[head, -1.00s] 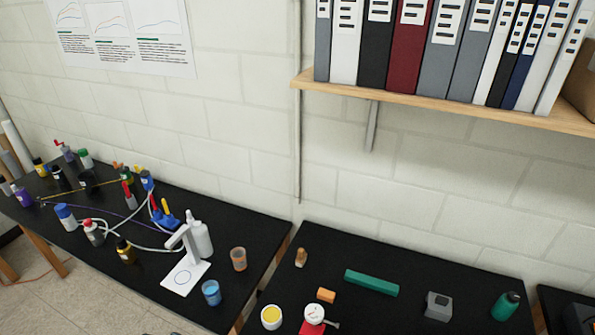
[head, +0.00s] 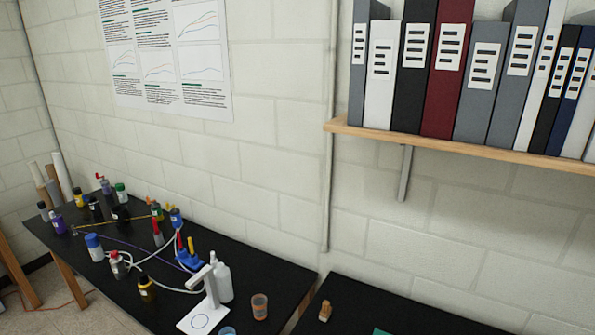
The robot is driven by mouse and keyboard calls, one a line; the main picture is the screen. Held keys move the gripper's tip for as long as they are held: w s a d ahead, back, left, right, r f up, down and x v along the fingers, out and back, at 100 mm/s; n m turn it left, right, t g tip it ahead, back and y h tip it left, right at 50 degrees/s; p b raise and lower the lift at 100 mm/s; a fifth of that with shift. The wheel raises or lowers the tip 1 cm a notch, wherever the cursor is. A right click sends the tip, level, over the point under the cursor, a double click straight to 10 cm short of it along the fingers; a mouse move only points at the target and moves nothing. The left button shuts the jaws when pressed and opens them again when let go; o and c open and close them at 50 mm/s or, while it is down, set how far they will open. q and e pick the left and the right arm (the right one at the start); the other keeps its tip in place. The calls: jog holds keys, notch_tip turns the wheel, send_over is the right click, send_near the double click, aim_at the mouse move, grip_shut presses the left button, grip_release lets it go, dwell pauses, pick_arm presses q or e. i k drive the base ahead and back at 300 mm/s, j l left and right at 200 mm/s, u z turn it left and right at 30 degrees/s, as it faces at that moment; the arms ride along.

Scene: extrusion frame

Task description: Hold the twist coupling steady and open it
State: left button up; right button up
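I cannot make out a twist coupling in the head view. Neither of my grippers shows. A blue stand (head: 190,260) with red and yellow upright parts sits on the left black table, with white tubing running from it, but I cannot tell what it is.
The left black table (head: 255,262) holds several bottles, a white stand (head: 208,295), a white bottle (head: 222,280) and an orange cup (head: 259,306). A right black table (head: 350,300) carries a small wooden brown item (head: 325,311). A wooden shelf (head: 470,150) with binders juts from the wall above.

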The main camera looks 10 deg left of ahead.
aim_at(148, 291)
jog(key=u, duration=1.4)
jog(key=z, duration=0.25)
jog(key=i+j+z, duration=0.2)
jog(key=j+z, duration=0.25)
jog(key=i+j+z, duration=0.2)
jog(key=j+z, duration=0.15)
jog(key=z, duration=0.15)
